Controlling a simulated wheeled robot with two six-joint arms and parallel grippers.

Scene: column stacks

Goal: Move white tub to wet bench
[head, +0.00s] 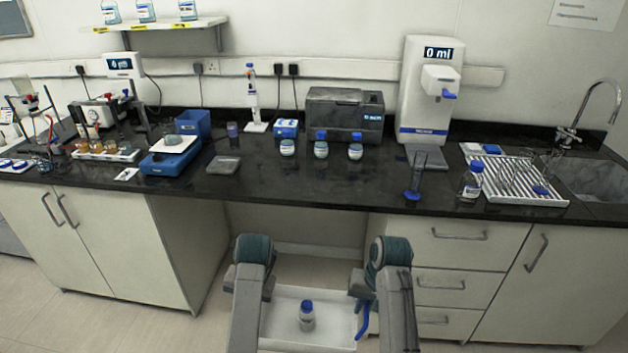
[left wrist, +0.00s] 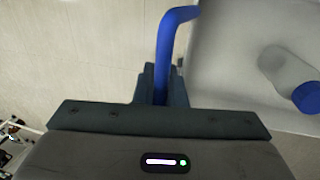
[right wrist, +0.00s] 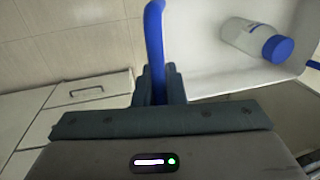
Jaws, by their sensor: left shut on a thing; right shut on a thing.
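The white tub (head: 278,325) is low in front of me, held between my two arms, with a blue-capped bottle (head: 307,316) standing in it. My left gripper (left wrist: 160,85) is shut on one blue handle (left wrist: 166,45) of the tub. My right gripper (right wrist: 156,85) is shut on the other blue handle (right wrist: 153,35). In the head view the left fingertips are hidden by my arm. The dark bench (head: 270,185) is ahead and higher in the picture; its right end has a sink (head: 590,180) and a tap (head: 600,100).
A white draining rack (head: 525,198) with glassware stands left of the sink. A cylinder (head: 415,175) and a bottle (head: 472,180) stand near the front edge. Several bottles and a balance (head: 172,155) stand further left. The middle front strip of the bench is clear. Cabinets flank an open knee space.

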